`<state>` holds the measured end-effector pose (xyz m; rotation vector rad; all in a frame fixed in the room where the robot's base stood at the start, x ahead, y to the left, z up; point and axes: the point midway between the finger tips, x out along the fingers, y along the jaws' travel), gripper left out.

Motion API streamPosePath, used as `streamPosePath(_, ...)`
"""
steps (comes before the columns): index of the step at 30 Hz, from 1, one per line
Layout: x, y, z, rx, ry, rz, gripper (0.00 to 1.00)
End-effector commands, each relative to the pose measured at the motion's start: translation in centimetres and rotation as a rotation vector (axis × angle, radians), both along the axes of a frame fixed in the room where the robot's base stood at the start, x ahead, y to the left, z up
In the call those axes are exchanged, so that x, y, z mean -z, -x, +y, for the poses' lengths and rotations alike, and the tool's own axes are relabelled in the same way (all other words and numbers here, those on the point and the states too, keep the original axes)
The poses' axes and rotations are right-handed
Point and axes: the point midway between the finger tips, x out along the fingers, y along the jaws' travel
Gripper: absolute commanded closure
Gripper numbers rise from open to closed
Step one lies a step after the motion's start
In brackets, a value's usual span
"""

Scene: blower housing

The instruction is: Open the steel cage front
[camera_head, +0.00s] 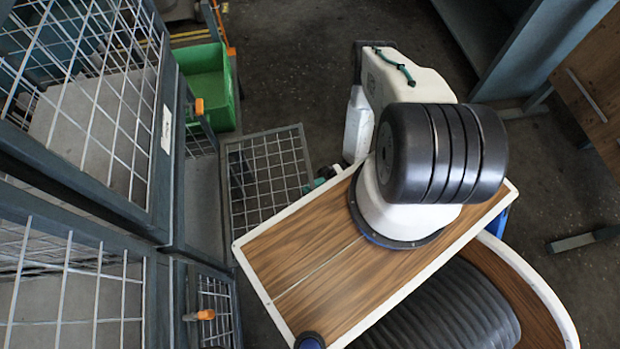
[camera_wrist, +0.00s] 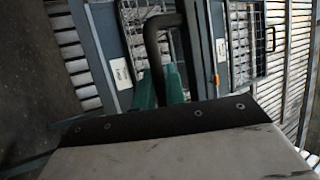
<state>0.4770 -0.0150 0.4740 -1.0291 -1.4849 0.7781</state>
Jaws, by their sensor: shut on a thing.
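The steel cage front (camera_head: 268,180), a grey-framed wire mesh panel, stands out from the cage body (camera_head: 165,215) into the aisle in the head view. A grey compartment shows to its left. My gripper (camera_head: 318,183) is at the panel's right side, mostly hidden behind my arm and base. In the wrist view, the green fingers of my gripper (camera_wrist: 160,84) are shut on a dark curved handle (camera_wrist: 152,45). A grey frame bar with a white label (camera_wrist: 121,73) is just left of the handle, with mesh behind.
Other mesh fronts have orange handles (camera_head: 206,314), one near the bottom left. A green crate (camera_head: 206,82) stands behind the panel. A blue-grey bench or frame (camera_head: 520,55) is at the upper right. Dark floor (camera_head: 290,60) is free at the upper middle.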

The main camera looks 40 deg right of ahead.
Motion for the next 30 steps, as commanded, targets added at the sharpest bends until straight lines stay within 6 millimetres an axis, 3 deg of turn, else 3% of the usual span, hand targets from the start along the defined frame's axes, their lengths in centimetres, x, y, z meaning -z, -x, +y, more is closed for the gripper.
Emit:
streamPosePath(14,0.40,-0.04,0.07,0.004,-0.011,-0.006,1.00)
streamPosePath(15,0.40,-0.04,0.06,0.004,-0.011,-0.006,0.85)
streamPosePath(17,0.40,-0.02,0.04,0.004,-0.011,-0.006,0.68)
streamPosePath(18,0.39,-0.01,-0.01,0.004,-0.011,-0.006,0.66)
streamPosePath(30,0.40,0.08,-0.18,0.005,-0.013,-0.007,0.66)
